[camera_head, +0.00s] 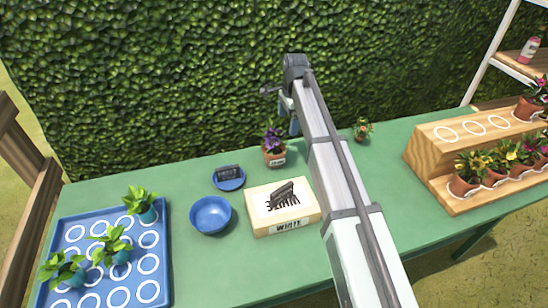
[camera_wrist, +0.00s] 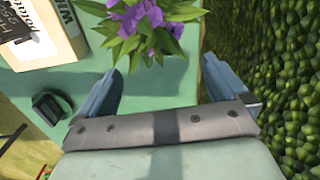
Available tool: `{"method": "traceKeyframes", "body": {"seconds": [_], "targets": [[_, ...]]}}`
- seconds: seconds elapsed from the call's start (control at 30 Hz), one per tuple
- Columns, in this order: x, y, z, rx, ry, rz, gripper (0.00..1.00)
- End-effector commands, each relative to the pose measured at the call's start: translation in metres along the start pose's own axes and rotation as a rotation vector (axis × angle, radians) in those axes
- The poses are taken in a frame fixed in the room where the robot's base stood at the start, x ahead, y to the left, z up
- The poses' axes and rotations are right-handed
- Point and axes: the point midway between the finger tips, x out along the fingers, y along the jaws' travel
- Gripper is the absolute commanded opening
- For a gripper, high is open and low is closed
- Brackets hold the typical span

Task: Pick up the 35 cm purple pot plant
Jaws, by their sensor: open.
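The purple pot plant (camera_head: 273,142) stands upright on the green table, in a terracotta pot with a small white label too small to read. In the wrist view its purple flowers and green leaves (camera_wrist: 150,22) fill the top middle, and its pot is hidden. My gripper (camera_wrist: 162,82) is open and empty, its two blue-grey fingers spread wide just short of the foliage. In the head view my gripper (camera_head: 286,108) is at the plant's upper right, partly hidden by my arm.
A blue tray (camera_head: 66,219) with potted plants is at left, a wooden stand (camera_head: 432,160) at right. A small potted plant (camera_head: 362,130) stands right of my arm; a hedge (camera_head: 150,80) rises behind.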

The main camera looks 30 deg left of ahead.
Motion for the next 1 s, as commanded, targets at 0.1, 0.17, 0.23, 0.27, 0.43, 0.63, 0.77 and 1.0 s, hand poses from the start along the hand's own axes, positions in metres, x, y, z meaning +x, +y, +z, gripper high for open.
{"method": "traceKeyframes", "body": {"seconds": [0.1,0.17,0.23,0.27,0.43,0.63,0.77,1.0], "targets": [[0.002,0.001,0.032,0.036,0.025,0.038,1.0],[0.003,0.002,0.041,0.052,0.034,0.049,1.0],[0.003,0.003,0.048,0.063,0.042,0.058,1.0],[0.004,0.003,0.05,0.067,0.045,0.061,1.0],[0.02,0.005,0.052,0.073,0.048,0.067,1.0],[0.054,0.008,0.05,0.072,0.047,0.067,1.0],[0.073,0.009,0.049,0.072,0.047,0.066,1.0],[0.089,0.009,0.048,0.072,0.047,0.063,1.0]]}}
